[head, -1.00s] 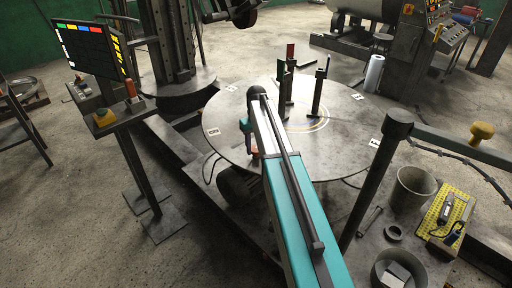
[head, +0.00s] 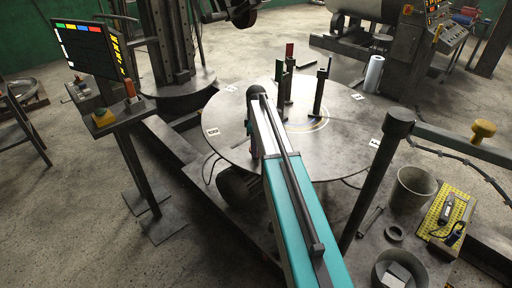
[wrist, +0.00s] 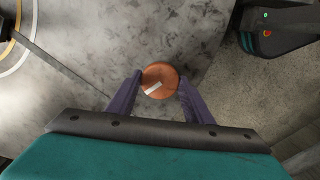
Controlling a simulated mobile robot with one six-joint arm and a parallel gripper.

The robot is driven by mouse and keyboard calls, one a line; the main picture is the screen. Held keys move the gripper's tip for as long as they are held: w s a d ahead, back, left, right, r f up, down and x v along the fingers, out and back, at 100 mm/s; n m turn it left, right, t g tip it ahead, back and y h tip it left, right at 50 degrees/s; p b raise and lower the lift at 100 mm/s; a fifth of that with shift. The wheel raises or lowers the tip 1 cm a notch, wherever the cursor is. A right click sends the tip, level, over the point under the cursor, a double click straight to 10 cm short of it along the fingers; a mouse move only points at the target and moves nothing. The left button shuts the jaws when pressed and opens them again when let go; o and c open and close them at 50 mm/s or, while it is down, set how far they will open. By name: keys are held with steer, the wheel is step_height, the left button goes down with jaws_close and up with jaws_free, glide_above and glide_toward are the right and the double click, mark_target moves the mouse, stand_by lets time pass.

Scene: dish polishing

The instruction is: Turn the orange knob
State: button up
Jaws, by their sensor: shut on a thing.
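The orange knob (wrist: 160,72) is a round disc with a white mark on its face, seen from above in the wrist view. The mark lies aslant, running from lower left to upper right. My gripper (wrist: 160,79) has its two purple fingers on either side of the knob, shut on it. In the head view my teal arm hides the knob and most of the gripper, at the near left of the round metal table (head: 345,150).
Upright posts (head: 318,92) stand on the round table. A screen (head: 90,48) on a stand is at left. A dark post (head: 372,185), a bucket (head: 413,192) and a yellow mat (head: 437,212) are at right.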

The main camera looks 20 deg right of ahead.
steer(key=n, duration=0.6)
steer(key=shift+a, duration=0.1)
steer(key=n, duration=0.5)
steer(key=shift+n, duration=0.3)
steer(key=o, duration=1)
steer(key=shift+o, duration=0.2)
steer(key=shift+r+b, duration=0.2)
steer(key=shift+b, duration=0.1)
step_height(320, 180, up, 13)
steer(key=b, duration=0.2)
steer(key=shift+r+b, duration=0.2)
steer(key=shift+b, duration=0.1)
